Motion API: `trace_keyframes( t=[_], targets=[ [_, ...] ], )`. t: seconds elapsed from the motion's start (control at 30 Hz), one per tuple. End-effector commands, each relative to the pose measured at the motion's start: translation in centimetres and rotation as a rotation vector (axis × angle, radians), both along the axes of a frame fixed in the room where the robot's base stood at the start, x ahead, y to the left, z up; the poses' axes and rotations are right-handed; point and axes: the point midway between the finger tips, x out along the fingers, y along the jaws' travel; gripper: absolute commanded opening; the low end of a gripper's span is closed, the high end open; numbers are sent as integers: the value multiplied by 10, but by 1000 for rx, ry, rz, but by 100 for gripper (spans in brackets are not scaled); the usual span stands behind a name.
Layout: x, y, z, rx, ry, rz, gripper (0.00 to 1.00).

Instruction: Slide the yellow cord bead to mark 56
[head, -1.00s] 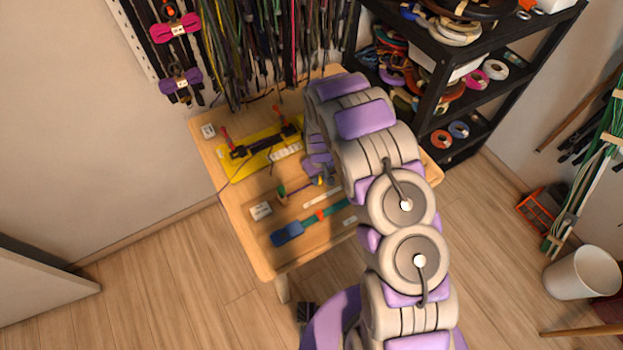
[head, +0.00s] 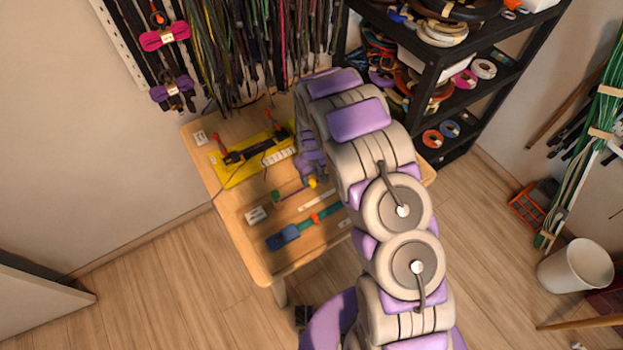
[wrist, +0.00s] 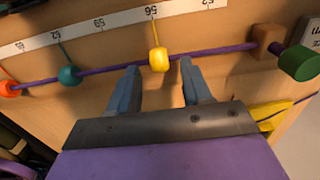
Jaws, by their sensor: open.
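The yellow bead (wrist: 158,59) sits on a thin purple rod (wrist: 108,66) in the wrist view. A short yellow cord (wrist: 154,33) runs from it up to the white number strip (wrist: 125,17), close to the mark 56. My gripper (wrist: 159,67) is open, one finger to each side of the bead, with a visible gap on both sides. A teal bead (wrist: 69,75) and an orange bead (wrist: 9,88) are farther left on the rod. In the head view the yellow bead (head: 312,183) is small, beside my gripper, which my arm mostly hides.
A brown block (wrist: 266,38) and a green end piece (wrist: 300,63) are at the rod's right end. On the table (head: 245,240) lie a yellow board (head: 232,177) with a dark tool, small white cards, and a blue and teal tool (head: 284,238) in front. A black shelf (head: 450,75) stands behind right.

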Motion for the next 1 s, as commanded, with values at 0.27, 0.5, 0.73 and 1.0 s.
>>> trace_keyframes(
  t=[0.27, 0.5, 0.73, 1.0],
  targets=[
    [2, 1, 66, 1, -3, 1, 49],
    [2, 2, 114, -1, -2, 2, 49],
    [2, 2, 138, -1, 0, 1, 49],
    [1, 2, 141, -2, 1, 1, 49]
  ],
)
